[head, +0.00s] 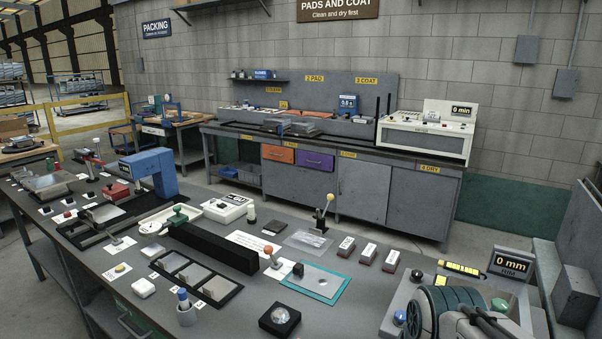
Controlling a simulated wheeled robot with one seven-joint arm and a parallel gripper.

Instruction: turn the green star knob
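A small dark green knob (180,211) shows on the workbench, at the far left end of a long black bar. Its lobes are too small to make out clearly, but it looks like the star knob. A white round dial (151,227) sits just in front of it to the left. I cannot make out my gripper's fingers anywhere in the head view. Grey and dark rounded parts at the bottom right may belong to my arm, but I cannot be sure. Nothing is seen touching the green knob.
The long black bar (215,247) runs toward the front right. A blue arched device (150,172) stands behind the knob.

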